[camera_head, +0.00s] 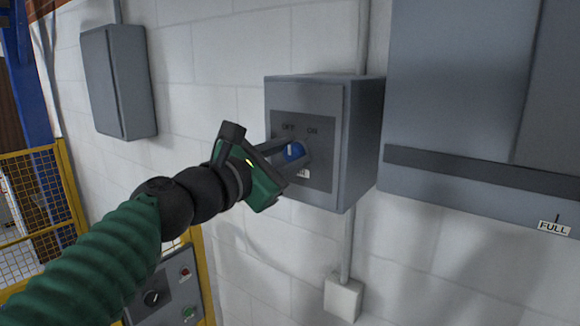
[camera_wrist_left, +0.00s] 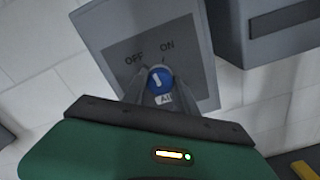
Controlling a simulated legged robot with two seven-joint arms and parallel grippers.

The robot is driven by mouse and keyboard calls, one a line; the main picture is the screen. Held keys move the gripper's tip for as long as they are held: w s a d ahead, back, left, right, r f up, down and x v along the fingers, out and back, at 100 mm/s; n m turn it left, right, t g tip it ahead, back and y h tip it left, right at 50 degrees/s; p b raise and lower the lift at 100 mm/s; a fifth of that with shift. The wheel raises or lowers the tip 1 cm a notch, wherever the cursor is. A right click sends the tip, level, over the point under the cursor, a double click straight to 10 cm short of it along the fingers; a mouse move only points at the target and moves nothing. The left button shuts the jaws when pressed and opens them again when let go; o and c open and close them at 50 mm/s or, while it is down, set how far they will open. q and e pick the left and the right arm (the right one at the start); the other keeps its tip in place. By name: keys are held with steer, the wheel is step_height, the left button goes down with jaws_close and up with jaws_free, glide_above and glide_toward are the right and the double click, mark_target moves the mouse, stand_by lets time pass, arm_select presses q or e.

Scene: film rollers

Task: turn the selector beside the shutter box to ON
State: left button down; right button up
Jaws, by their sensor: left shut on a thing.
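The selector is a blue knob (camera_head: 295,151) with a white mark, on the dark front plate of a grey box (camera_head: 363,145) on the wall. OFF and ON are printed above it, OFF left and ON right. In the wrist view the blue knob (camera_wrist_left: 160,78) shows between the fingers, its white mark leaning up and left, towards the OFF side. My left gripper (camera_head: 292,156) is shut on the knob; its fingers also show in the wrist view (camera_wrist_left: 159,88). They partly hide a small white label below the knob. My right gripper is not in view.
A large grey cabinet (camera_head: 460,90) with a dark band and a FULL label (camera_head: 553,228) stands to the right. Another grey box (camera_head: 118,82) hangs at left. A control panel (camera_head: 165,290) and yellow mesh fence (camera_head: 40,205) are lower left.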

arm_select(q)
steer(key=m+b, duration=0.1)
steer(key=m, duration=0.1)
steer(key=f+m+b, duration=0.1)
steer(key=shift+d+m, duration=0.1)
steer(key=shift+m, duration=0.3)
steer(key=shift+m+b, duration=1.05)
steer(key=shift+m, duration=0.65)
steer(key=c, duration=1)
jaws_free()
steer(key=shift+s+r, duration=0.1)
steer(key=shift+r, duration=0.1)
steer(key=shift+a+r, duration=0.15)
steer(key=shift+a, duration=0.05)
